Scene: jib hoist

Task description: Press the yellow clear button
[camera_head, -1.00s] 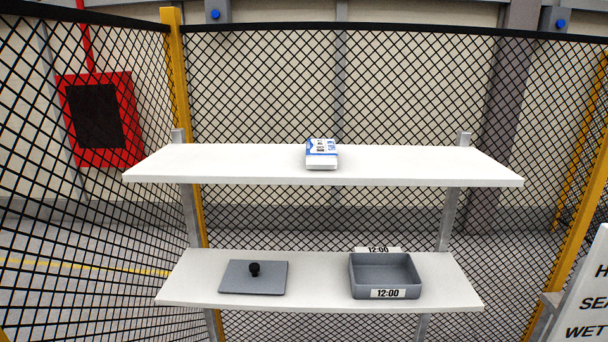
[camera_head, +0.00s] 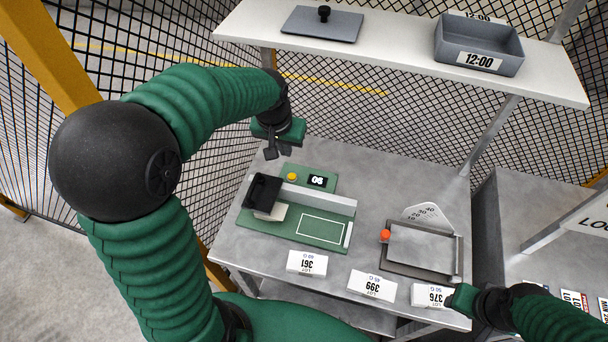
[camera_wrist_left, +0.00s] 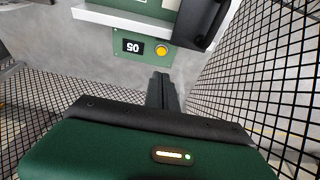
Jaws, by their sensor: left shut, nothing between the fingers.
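The yellow button (camera_head: 292,176) is a small round dome on a green panel, beside a black display (camera_head: 318,181) with two white digits. The panel stands at the back of a green device (camera_head: 312,228) on the grey table. My left gripper (camera_head: 276,154) points down, shut and empty, above and slightly behind-left of the button. In the left wrist view the button (camera_wrist_left: 161,50) lies just beyond the shut fingertips (camera_wrist_left: 162,78), with a visible gap. My right gripper (camera_head: 459,298) is low at the right, by the front white box; its jaw state is unclear.
A black part (camera_head: 263,191) of the device rises close to the button. White labelled boxes (camera_head: 307,263) line the table's front. A grey plate device with a red knob (camera_head: 385,235) stands right. A shelf (camera_head: 400,55) with a grey bin (camera_head: 478,50) is above; mesh fencing lies behind.

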